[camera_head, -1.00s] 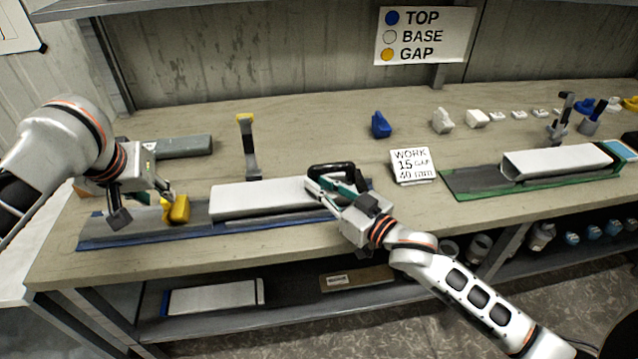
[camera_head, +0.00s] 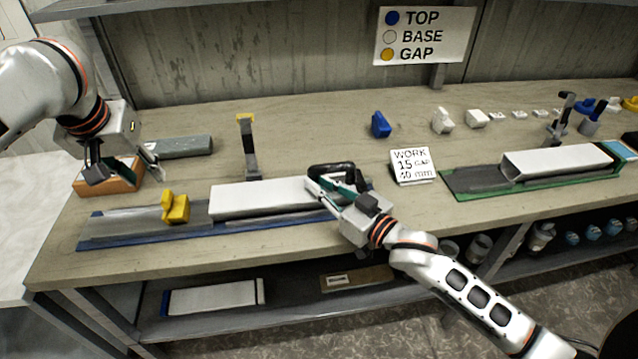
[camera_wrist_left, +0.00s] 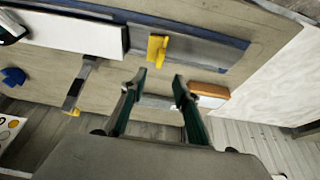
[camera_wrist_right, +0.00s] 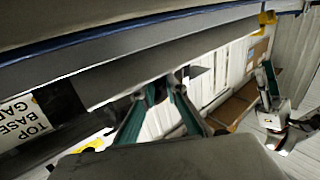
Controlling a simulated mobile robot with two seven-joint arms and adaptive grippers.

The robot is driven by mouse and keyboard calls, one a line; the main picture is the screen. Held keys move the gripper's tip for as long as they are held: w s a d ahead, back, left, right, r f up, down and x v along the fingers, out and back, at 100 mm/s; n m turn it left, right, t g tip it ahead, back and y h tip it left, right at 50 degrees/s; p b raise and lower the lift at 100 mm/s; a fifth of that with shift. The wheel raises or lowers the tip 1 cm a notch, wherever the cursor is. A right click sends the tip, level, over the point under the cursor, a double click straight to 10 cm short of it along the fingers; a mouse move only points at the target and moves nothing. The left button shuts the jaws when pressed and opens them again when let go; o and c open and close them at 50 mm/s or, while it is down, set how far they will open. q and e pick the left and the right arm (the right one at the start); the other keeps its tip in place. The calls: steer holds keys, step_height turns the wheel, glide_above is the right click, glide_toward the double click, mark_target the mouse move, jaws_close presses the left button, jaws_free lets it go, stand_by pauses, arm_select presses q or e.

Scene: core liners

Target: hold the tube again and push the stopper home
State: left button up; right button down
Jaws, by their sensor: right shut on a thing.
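The white tube (camera_head: 262,199) lies along the blue-edged tray (camera_head: 122,233). It also shows in the left wrist view (camera_wrist_left: 75,33). The yellow stopper (camera_head: 176,207) stands upright on the tray just left of the tube's left end; it also shows in the left wrist view (camera_wrist_left: 157,50). My left gripper (camera_head: 133,176) is raised behind and left of the stopper, clear of it. Its fingers are apart and empty in the left wrist view (camera_wrist_left: 157,78). My right gripper (camera_head: 338,187) is shut at the tube's right end, where its fingers partly hide the contact.
A green-edged tray (camera_head: 470,187) lies at right.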

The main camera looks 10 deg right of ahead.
mark_target(166, 194)
arm_select(q)
steer(key=x, duration=1.1)
steer(key=shift+f, duration=0.35)
jaws_close()
steer(key=shift+w+r, duration=0.1)
steer(key=shift+w, duration=0.05)
stand_by(0.8)
steer(key=shift+d, duration=0.15)
stand_by(0.8)
steer(key=shift+d, duration=2.45)
steer(key=shift+d, duration=0.6)
stand_by(1.2)
